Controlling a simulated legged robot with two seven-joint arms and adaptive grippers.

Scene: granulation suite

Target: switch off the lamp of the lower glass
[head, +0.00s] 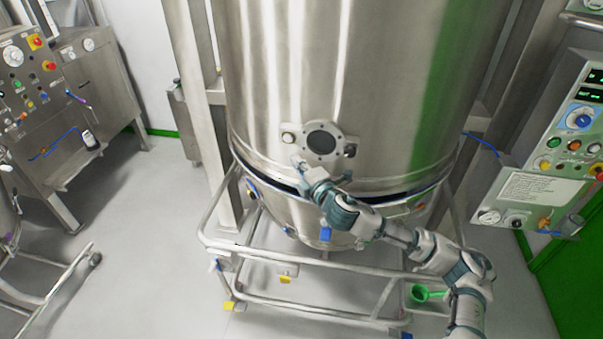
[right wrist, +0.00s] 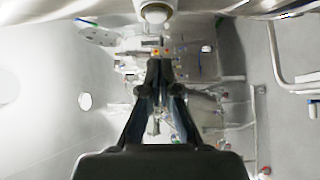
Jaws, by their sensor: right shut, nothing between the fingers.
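The lower glass (head: 321,140) is a round dark window in a bolted metal flange, low on the big steel vessel (head: 300,60). A small rounded fitting (head: 288,137) sits at its left and another (head: 350,150) at its right; I cannot tell which is the lamp's switch. My right gripper (head: 300,165) is shut and empty, just below and left of the flange, close to the vessel wall. In the right wrist view the shut fingers (right wrist: 160,66) point away, with a pale round knob (right wrist: 156,12) beyond them at the top edge. My left gripper is not in view.
A tubular rail frame (head: 300,257) surrounds the vessel's base. A control panel (head: 560,140) with buttons stands at the right, and steel cabinets (head: 75,100) with gauges stand at the left. A green scoop (head: 425,293) shows near my right arm. The floor (head: 150,220) at left is partly clear.

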